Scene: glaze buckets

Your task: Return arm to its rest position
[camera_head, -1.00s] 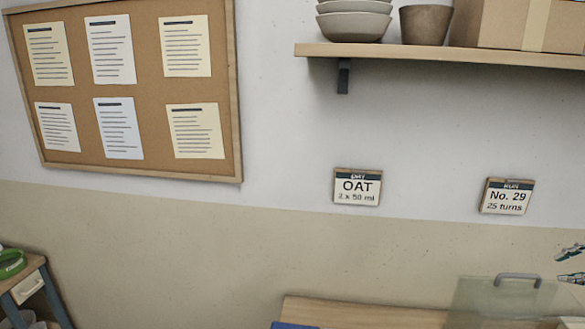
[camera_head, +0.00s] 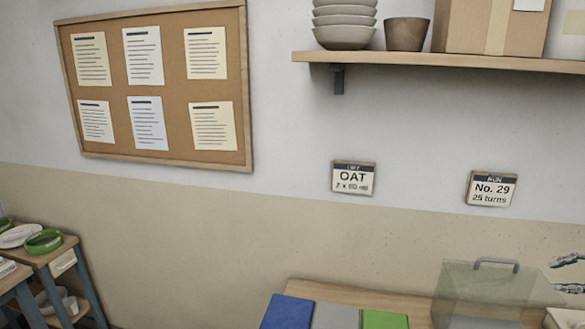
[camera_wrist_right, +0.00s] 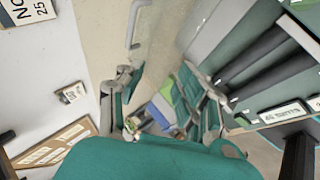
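My right gripper (camera_head: 558,275) shows at the right edge of the head view, with its two fingers apart and nothing between them. It is beside the upper right of a clear lidded box with a grey handle. In the right wrist view the fingers of the same gripper (camera_wrist_right: 160,100) stand apart, with background showing between them. The rest of the right arm is mostly outside the head view. My left gripper is in neither view.
The clear box (camera_head: 480,290) stands on a wooden table (camera_head: 345,294) with blue (camera_head: 288,312), grey (camera_head: 335,316) and green (camera_head: 384,319) flat items. A shelf (camera_head: 430,61) overhangs.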

